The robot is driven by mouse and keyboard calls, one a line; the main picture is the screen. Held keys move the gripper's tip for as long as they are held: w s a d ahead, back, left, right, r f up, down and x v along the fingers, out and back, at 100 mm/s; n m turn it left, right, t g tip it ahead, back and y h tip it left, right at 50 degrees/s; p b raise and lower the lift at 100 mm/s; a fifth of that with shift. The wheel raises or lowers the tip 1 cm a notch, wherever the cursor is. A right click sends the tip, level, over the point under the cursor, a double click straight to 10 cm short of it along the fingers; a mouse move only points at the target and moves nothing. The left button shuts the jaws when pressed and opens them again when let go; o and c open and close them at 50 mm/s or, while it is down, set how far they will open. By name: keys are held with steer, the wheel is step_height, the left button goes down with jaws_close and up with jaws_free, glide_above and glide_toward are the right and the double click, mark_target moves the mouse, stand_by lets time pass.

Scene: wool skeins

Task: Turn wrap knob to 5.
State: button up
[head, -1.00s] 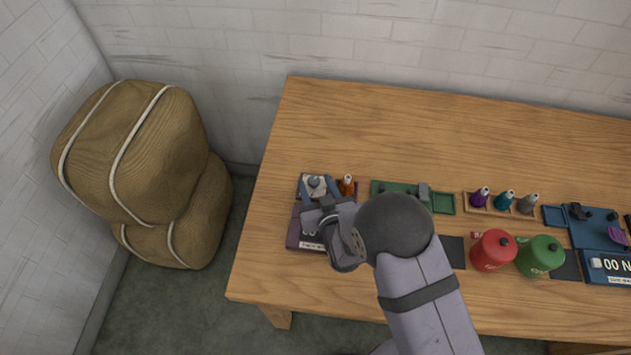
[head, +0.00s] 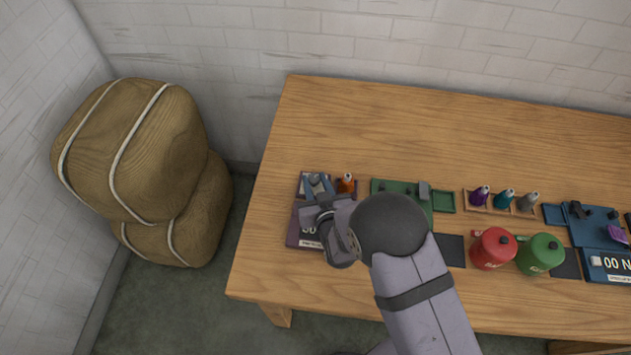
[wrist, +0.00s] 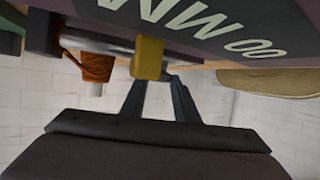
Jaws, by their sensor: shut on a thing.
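The purple machine (head: 294,236) stands at the left end of the table, with a dark display on its front. Its grey knob (head: 314,178) is at the back, on a pale plate. My gripper (head: 317,183) is over the machine, with its two blue-grey fingers shut on the knob from both sides. In the wrist view the fingers (wrist: 160,85) reach up behind a yellow block (wrist: 148,58), and the knob is hidden there. The display shows inverted in the wrist view, with large pale characters including "00" (wrist: 255,48). The knob's scale and pointer cannot be read.
A green tray-like unit (head: 444,202), a bottle rack (head: 514,212), red (head: 493,249) and green (head: 540,254) canisters and a blue machine (head: 590,233) lie further right. The table's back is clear.

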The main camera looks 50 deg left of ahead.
steer(key=shift+s, duration=0.1)
steer(key=m+t+h+b, duration=0.2)
steer(key=m+t, duration=0.1)
steer(key=m+t+h+b, duration=0.1)
steer(key=shift+s+a+f+m+t, duration=0.1)
steer(key=shift+s+a+m+t, duration=0.2)
steer(key=shift+s+a, duration=0.05)
steer(key=m+h+b, duration=0.1)
steer(key=m+t+h+b, duration=0.2)
steer(key=m, duration=0.1)
steer(key=shift+s+a+f+h, duration=0.1)
steer(key=shift+a+h, duration=0.15)
steer(key=shift+h, duration=0.05)
steer(key=m+t+h+b, duration=0.1)
steer(key=m+h+b, duration=0.2)
steer(key=b, duration=0.3)
steer(key=shift+a+h, duration=0.2)
steer(key=shift+h, duration=0.3)
steer(key=shift+m+t+b, duration=0.3)
steer(key=shift+b, duration=0.25)
steer(key=shift+r+m+h+b, duration=0.3)
steer(key=shift+m+h+b, duration=0.2)
steer(key=shift+h+b, duration=0.45)
steer(key=o, duration=1.1)
steer(key=shift+c, duration=0.2)
